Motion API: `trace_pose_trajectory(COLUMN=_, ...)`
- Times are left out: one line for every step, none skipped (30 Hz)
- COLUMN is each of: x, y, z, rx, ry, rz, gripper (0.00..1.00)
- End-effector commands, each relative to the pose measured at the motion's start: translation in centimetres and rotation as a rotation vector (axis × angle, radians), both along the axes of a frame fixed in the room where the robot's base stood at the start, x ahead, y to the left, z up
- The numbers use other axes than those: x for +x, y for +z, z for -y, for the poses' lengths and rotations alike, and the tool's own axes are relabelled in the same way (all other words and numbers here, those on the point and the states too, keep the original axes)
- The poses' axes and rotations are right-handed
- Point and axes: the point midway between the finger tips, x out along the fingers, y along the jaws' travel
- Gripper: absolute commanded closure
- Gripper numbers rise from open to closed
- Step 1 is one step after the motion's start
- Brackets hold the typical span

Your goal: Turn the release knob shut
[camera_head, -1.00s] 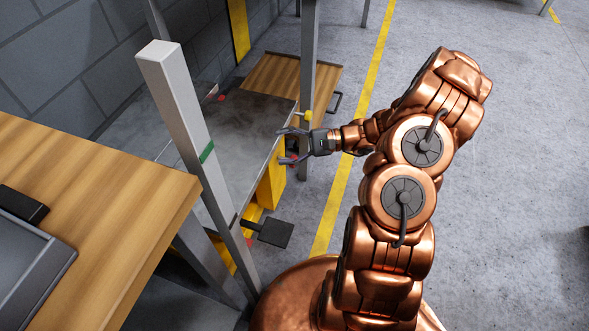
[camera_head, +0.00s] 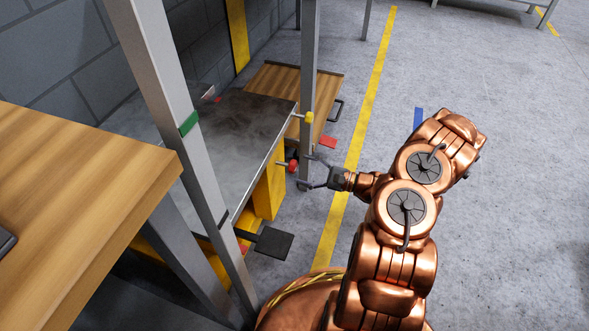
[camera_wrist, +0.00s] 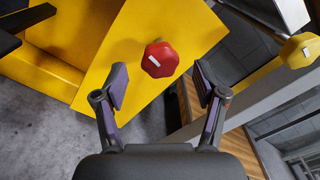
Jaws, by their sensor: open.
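A red faceted knob (camera_head: 293,165) with a white mark sticks out from the yellow base of a grey-topped lift table. In the wrist view the red knob (camera_wrist: 160,59) shows between and beyond the fingertips. A yellow knob (camera_head: 309,117) sits farther back near the tabletop edge; it also shows at upper right in the wrist view (camera_wrist: 300,50). The frames do not tell which one is the release knob. My gripper (camera_head: 309,171) is open and empty, just right of the red knob, fingers pointing at it. No contact with the knob is visible.
The grey tabletop (camera_head: 235,130) lies left of my gripper, with a grey post (camera_head: 307,60) close behind. A black pedal (camera_head: 272,243) sticks out in front. A wooden bench (camera_head: 90,190) is at left.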

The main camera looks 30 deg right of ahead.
Motion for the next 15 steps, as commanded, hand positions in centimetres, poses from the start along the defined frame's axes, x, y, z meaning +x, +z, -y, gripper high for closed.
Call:
trace_pose_trajectory(x=0.6, y=-0.3, z=-0.7, rx=0.0, ry=0.004, rz=0.0, gripper=0.29)
trace_pose_trajectory(x=0.8, y=-0.3, z=-1.0, rx=0.0, ry=0.004, rz=0.0, gripper=0.29)
trace_pose_trajectory(x=1.2, y=-0.3, z=-1.4, rx=-0.001, ry=0.003, rz=-0.001, gripper=0.29)
trace_pose_trajectory(x=1.5, y=-0.3, z=-1.6, rx=-0.002, ry=0.003, rz=0.0, gripper=0.29)
trace_pose_trajectory(x=1.8, y=-0.3, z=-1.9, rx=-0.002, ry=0.003, rz=0.0, gripper=0.29)
trace_pose_trajectory(x=2.1, y=-0.3, z=-2.1, rx=-0.002, ry=0.001, rz=0.0, gripper=0.29)
trace_pose_trajectory(x=2.3, y=-0.3, z=-2.3, rx=-0.002, ry=0.001, rz=0.0, gripper=0.29)
trace_pose_trajectory(x=2.4, y=-0.2, z=-2.5, rx=-0.002, ry=0.001, rz=0.0, gripper=0.29)
trace_pose_trajectory(x=2.7, y=-0.2, z=-2.6, rx=-0.002, ry=0.001, rz=-0.001, gripper=0.29)
trace_pose_trajectory(x=2.8, y=-0.2, z=-2.8, rx=-0.002, ry=0.001, rz=-0.001, gripper=0.29)
trace_pose_trajectory(x=2.9, y=-0.2, z=-2.9, rx=-0.002, ry=0.001, rz=-0.001, gripper=0.29)
trace_pose_trajectory(x=3.0, y=-0.2, z=-3.0, rx=-0.002, ry=0.001, rz=0.0, gripper=0.29)
trace_pose_trajectory(x=3.0, y=-0.2, z=-3.0, rx=-0.002, ry=0.001, rz=-0.001, gripper=0.29)
trace_pose_trajectory(x=3.0, y=-0.1, z=-3.0, rx=-0.002, ry=0.001, rz=-0.001, gripper=0.29)
trace_pose_trajectory(x=3.1, y=-0.1, z=-3.1, rx=-0.002, ry=0.001, rz=-0.001, gripper=0.29)
